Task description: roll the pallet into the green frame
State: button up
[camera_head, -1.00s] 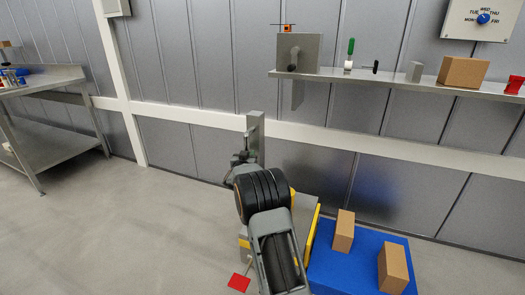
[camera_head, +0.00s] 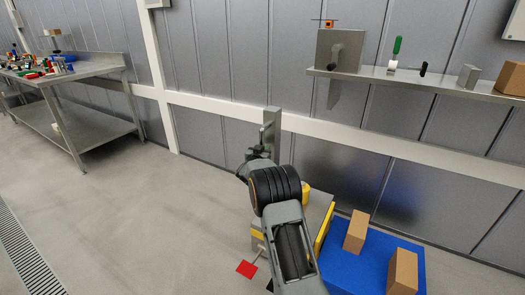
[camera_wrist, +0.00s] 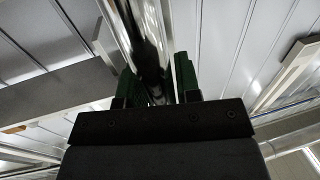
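The blue pallet (camera_head: 372,264), a low blue slab bearing cardboard boxes, lies at the lower right of the head view. Beside it is a grey and yellow unit (camera_head: 316,222) with an upright grey post (camera_head: 271,132); whether they are joined is partly hidden by my arm. My gripper (camera_head: 252,158) is at the post. In the wrist view its two green-padded fingers (camera_wrist: 157,80) stand either side of a shiny metal bar (camera_wrist: 150,40), seemingly the post, which fills the gap between them. I see no green frame in any view.
A red square (camera_head: 247,268) lies at the lower middle. Open floor (camera_head: 140,220) extends left, with a drain grate (camera_head: 28,255) at the far left. A steel workbench (camera_head: 95,70) stands at the back left. A wall shelf (camera_head: 420,83) runs along the right.

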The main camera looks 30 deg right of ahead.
jog(key=o, duration=0.3)
jog(key=shift+o, duration=0.2)
jog(key=p+v, duration=0.1)
jog(key=v, duration=1.3)
jog(key=shift+p, duration=0.4)
jog(key=shift+d, duration=0.2)
